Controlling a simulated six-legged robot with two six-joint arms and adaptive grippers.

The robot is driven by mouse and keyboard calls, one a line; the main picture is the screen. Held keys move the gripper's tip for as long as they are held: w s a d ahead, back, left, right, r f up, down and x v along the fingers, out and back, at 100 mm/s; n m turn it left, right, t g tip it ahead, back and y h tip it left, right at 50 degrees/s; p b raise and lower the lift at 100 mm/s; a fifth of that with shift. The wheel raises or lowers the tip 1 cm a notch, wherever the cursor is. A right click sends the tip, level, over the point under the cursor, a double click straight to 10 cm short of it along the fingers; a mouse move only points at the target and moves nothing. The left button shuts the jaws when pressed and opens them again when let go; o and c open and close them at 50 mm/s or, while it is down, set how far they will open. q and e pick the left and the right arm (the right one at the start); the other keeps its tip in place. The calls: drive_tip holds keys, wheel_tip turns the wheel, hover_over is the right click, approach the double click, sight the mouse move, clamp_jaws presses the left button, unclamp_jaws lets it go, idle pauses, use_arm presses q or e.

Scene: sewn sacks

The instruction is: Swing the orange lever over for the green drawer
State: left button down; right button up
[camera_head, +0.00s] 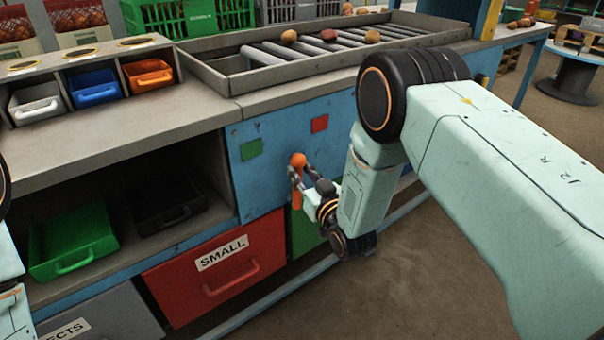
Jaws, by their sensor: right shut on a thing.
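The orange lever (298,160) is on the blue front panel (262,188) of the bench, its round knob showing above my right gripper. My right gripper (305,178) is shut on the lever; its fingers hide part of it. More orange shows just below the fingers. A green patch (251,149) is on the panel to the left of the lever, and a red patch (319,123) is above and to its right. A green drawer front (301,230) shows below the panel, partly hidden by my right gripper and arm. My left gripper is not in view.
A red drawer (222,268) labelled SMALL is left of the green drawer front. A green bin (72,243) and a black bin (168,208) sit on the open shelf. A roller tray (240,80) with several potato-like items tops the bench. Floor is clear at lower right.

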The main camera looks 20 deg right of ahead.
clamp_jaws()
drive_tip(key=shift+s+a+f+n+t, duration=0.1)
drive_tip(key=shift+s+a+n+t, duration=0.1)
drive_tip(key=shift+a+n, duration=0.5)
drive_tip(key=shift+s+a+f+n+t, duration=0.1)
drive_tip(key=shift+s+a+n, duration=0.1)
drive_tip(key=shift+a+n, duration=0.45)
drive_tip(key=shift+s+a+f+n, duration=0.1)
drive_tip(key=shift+s+a+n, duration=0.05)
drive_tip(key=shift+a+n, duration=0.3)
drive_tip(key=shift+s+a+f+n, duration=0.15)
drive_tip(key=shift+a+n, duration=0.15)
drive_tip(key=shift+n, duration=0.2)
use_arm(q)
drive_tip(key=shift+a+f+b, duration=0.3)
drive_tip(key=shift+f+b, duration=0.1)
use_arm(e)
drive_tip(key=shift+s+a+f+n+t+y, duration=0.2)
drive_tip(key=shift+a+n+t+y, duration=0.1)
drive_tip(key=shift+a+n, duration=0.4)
drive_tip(key=o, duration=0.8)
unclamp_jaws()
drive_tip(key=shift+s+a, duration=0.1)
drive_tip(key=shift+a, duration=0.05)
drive_tip(key=shift+c, duration=0.2)
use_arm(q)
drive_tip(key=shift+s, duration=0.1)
